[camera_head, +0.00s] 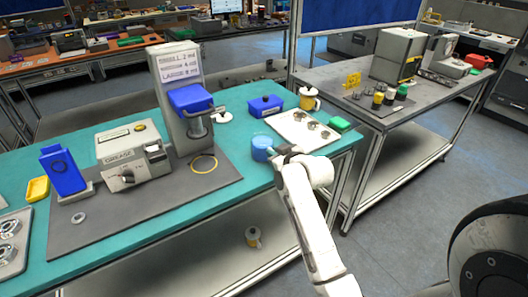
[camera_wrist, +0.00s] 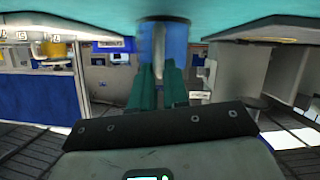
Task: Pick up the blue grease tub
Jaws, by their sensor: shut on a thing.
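The blue grease tub (camera_head: 262,147) is a small round blue tub at the front right part of the teal table (camera_head: 232,100). My gripper (camera_head: 277,156) reaches it from the right and is shut on it. In the wrist view the tub (camera_wrist: 177,42) stands between the tips of the two green fingers (camera_wrist: 158,72), with the teal surface along the top of the picture. A pale vertical band shows on the tub there. I cannot tell whether its base touches the table.
Behind the tub are a white tray with metal parts (camera_head: 285,124), a blue box (camera_head: 265,105), a yellow mug-like pot (camera_head: 309,98) and a green block (camera_head: 340,124). A grey mat (camera_head: 150,215) with a labelled machine (camera_head: 133,155) lies to the left. The grey floor (camera_head: 430,210) at right is open.

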